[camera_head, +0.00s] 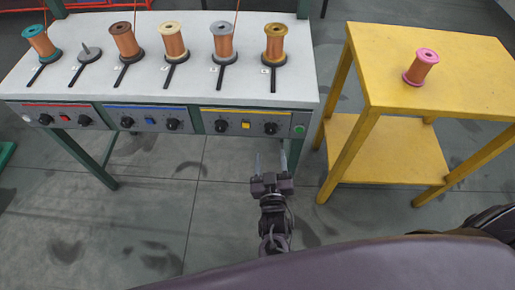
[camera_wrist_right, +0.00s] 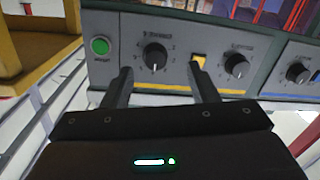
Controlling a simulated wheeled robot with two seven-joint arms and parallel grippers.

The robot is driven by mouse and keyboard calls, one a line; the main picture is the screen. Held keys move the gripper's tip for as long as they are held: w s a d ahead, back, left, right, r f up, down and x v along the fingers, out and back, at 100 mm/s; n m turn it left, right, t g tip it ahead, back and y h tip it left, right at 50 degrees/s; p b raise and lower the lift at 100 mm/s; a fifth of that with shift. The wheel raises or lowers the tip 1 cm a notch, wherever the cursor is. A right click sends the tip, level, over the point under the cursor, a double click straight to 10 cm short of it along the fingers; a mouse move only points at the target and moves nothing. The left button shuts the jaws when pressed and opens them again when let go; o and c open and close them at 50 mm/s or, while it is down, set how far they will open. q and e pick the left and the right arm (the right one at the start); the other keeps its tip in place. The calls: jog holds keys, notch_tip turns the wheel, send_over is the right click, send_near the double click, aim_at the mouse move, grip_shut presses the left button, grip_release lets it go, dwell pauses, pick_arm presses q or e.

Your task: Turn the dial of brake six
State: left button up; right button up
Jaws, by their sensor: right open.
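The brake six dial (camera_head: 270,128) is the black knob at the right end of the yellow-striped panel. It also shows in the right wrist view (camera_wrist_right: 155,56), upside down, with a white pointer line. My right gripper (camera_head: 271,160) is open and empty, in front of and below the panel, its fingers pointing toward this dial. In the right wrist view, the fingertips (camera_wrist_right: 160,74) stand to either side of the dial's lower part in the picture; I cannot tell whether they touch anything. My left gripper is not in view.
A green button (camera_head: 299,129) sits right of the dial, and a yellow switch (camera_head: 246,125) and another black dial (camera_head: 221,126) sit left. Spools stand on the white bench top (camera_head: 200,88). A yellow table (camera_head: 460,75) with a pink-ended spool (camera_head: 421,67) is at right.

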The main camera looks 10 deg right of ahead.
aim_at(271, 132)
jog(key=shift+m+h, duration=0.3)
jog(key=shift+h, duration=0.1)
jog(key=x, duration=0.2)
jog(key=r+x, duration=0.1)
jog(key=x, duration=0.4)
jog(key=shift+w+d+r, duration=0.25)
jog(key=shift+w+r, duration=0.05)
jog(key=shift+w, duration=0.05)
jog(key=shift+c, duration=0.2)
jog(key=c, duration=0.9)
